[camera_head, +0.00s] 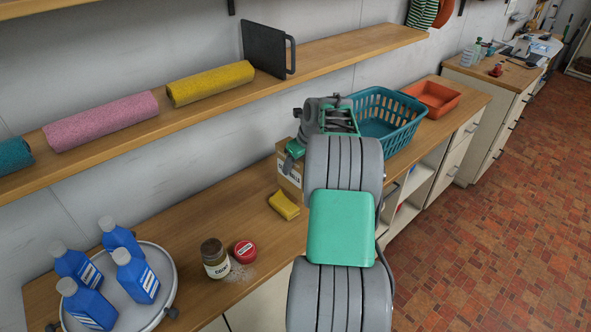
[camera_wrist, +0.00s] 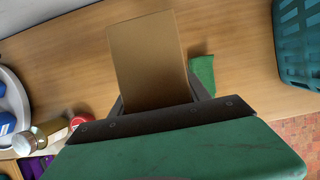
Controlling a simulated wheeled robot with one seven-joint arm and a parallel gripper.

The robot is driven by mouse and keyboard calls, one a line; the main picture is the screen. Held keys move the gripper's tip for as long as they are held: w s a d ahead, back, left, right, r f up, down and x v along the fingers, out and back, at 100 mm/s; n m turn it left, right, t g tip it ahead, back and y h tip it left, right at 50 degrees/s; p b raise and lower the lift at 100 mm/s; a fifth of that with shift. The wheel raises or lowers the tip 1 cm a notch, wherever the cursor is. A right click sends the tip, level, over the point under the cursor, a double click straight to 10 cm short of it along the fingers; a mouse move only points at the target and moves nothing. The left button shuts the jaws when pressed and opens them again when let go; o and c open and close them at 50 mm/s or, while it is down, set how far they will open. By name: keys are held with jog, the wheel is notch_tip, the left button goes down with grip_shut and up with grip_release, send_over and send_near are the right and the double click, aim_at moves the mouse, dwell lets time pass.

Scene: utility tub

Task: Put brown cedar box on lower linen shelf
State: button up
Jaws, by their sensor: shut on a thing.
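My gripper (camera_wrist: 155,110) is shut on the brown cedar box (camera_wrist: 148,60), which stands out from between the jaws in the wrist view. In the head view the box (camera_head: 289,176) shows beside my arm, with dark lettering partly hidden by my gripper (camera_head: 296,150). The box is over the wooden counter; I cannot tell whether it touches it. The wooden wall shelf (camera_head: 345,50), apparently the lower linen shelf, runs above the counter. It bears a pink roll (camera_head: 102,121), a yellow roll (camera_head: 210,83), a teal roll (camera_head: 14,156) and a dark handled board (camera_head: 264,50).
A teal basket (camera_head: 388,118) and orange tray (camera_head: 432,98) stand right of my gripper. A yellow sponge (camera_head: 284,205), a jar (camera_head: 215,258), a red lid (camera_head: 245,252) and a round tray (camera_head: 166,291) with several blue bottles are nearer. The shelf between yellow roll and board has little room; right of the board is clear.

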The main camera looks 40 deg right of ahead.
jog(key=shift+w+d+f, duration=0.2)
jog(key=shift+w+f, duration=0.35)
jog(key=shift+f, duration=0.1)
jog(key=shift+w+f+p, duration=0.15)
jog(key=shift+f+p, duration=0.4)
jog(key=shift+f, duration=1.15)
jog(key=o, duration=1.7)
jog(key=shift+f, duration=0.15)
jog(key=shift+c, duration=0.2)
